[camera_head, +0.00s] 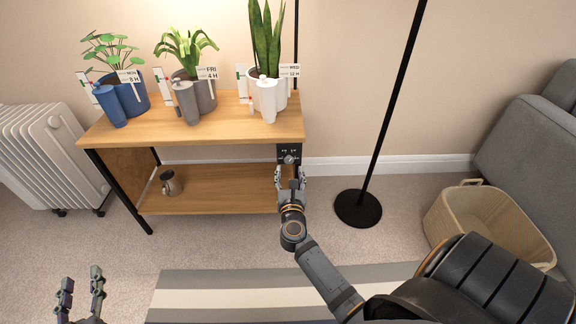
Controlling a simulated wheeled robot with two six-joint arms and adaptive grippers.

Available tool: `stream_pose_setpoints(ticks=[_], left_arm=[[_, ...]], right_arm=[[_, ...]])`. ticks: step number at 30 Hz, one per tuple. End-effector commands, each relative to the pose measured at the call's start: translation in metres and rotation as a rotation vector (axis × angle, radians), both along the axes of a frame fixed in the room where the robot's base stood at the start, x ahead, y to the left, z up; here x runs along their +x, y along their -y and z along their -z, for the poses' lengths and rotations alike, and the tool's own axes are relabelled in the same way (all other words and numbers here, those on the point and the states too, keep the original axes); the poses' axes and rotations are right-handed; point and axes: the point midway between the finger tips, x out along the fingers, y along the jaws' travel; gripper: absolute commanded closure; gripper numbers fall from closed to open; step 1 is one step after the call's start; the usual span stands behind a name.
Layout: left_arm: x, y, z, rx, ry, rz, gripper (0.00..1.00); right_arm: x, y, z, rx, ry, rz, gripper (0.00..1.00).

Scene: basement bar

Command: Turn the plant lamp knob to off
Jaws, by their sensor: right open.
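The plant lamp knob (289,160) is a small grey dial on a dark control box (289,152) at the right front corner of the wooden shelf. Its exact setting is too small to read. My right gripper (290,174) is open just below and in front of the knob, with its fingers pointing toward the box. I cannot tell whether a finger touches the knob. My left gripper (80,283) is open and empty at the lower left, above the carpet and far from the shelf.
The wooden shelf (215,133) holds three potted plants with labels and bottles. A metal jug (170,183) stands on its lower board. A black lamp stand base (358,208) and a wicker basket (487,222) are at right. A white radiator (50,150) stands at left.

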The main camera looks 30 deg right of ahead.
Motion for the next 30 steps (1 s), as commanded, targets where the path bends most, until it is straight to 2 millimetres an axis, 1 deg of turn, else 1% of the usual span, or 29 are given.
stream_pose_setpoints(ticks=[1,3,6,9,14,20,21,30], left_arm=[[0.002,0.0,-0.01,0.001,0.047,-0.001,0.6],[0.004,0.0,-0.026,0.003,0.109,-0.002,0.6],[0.005,-0.001,-0.045,0.004,0.186,-0.003,0.6],[0.004,-0.001,-0.059,0.005,0.239,-0.004,0.6],[0.004,-0.001,-0.068,0.006,0.277,-0.004,0.6],[0.004,-0.001,-0.069,0.005,0.28,-0.004,0.6],[0.004,-0.001,-0.069,0.005,0.28,-0.004,0.6],[0.004,-0.001,-0.069,0.004,0.279,-0.005,0.6]], right_arm=[[0.01,0.006,0.001,-0.003,0.002,-0.001,0.46],[0.022,0.013,0.0,-0.002,0.002,0.0,0.46],[0.031,0.019,0.001,-0.003,0.001,-0.001,0.46],[0.038,0.023,0.001,-0.002,0.0,-0.001,0.46],[0.042,0.026,0.001,-0.002,-0.002,0.0,0.46],[0.042,0.026,0.001,-0.001,-0.002,0.0,0.46],[0.042,0.026,0.001,-0.001,-0.002,0.0,0.47],[0.042,0.026,0.001,-0.001,-0.002,0.0,0.88]])
